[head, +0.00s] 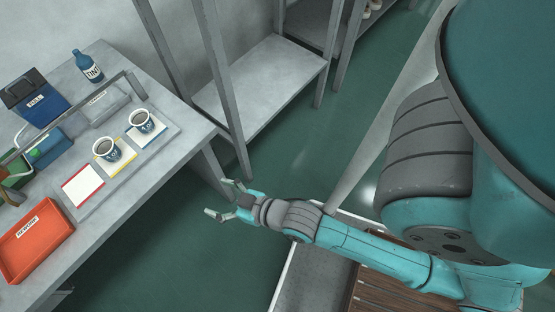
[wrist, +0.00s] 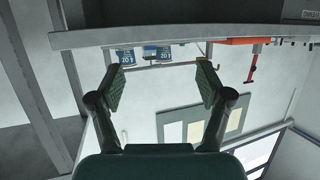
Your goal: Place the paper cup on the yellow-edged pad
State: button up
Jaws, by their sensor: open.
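One paper cup (head: 107,151), white with a dark blue print and dark inside, stands upright on the yellow-edged pad (head: 126,166). A second, similar paper cup (head: 142,123) stands upright on the blue-edged pad (head: 152,137) to its upper right. The red-edged pad (head: 83,187) is bare. My gripper (head: 222,198) is open and empty, off the table's right side and apart from both cups. In the wrist view my gripper (wrist: 161,84) is spread wide, with printed cups (wrist: 126,57) small beyond the left finger; I cannot tell which cup is which there.
A red-orange tray (head: 34,239) lies at the table's near left. A blue bottle (head: 87,66), a dark blue bin (head: 35,97) and a thin rail (head: 85,112) are behind the pads. A grey shelf rack (head: 250,95) stands right of the table. Green floor is open below my gripper.

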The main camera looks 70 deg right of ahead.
jog(key=v, duration=2)
jog(key=shift+a+f+t, duration=0.15)
jog(key=shift+a+t, duration=0.05)
jog(key=shift+t, duration=0.1)
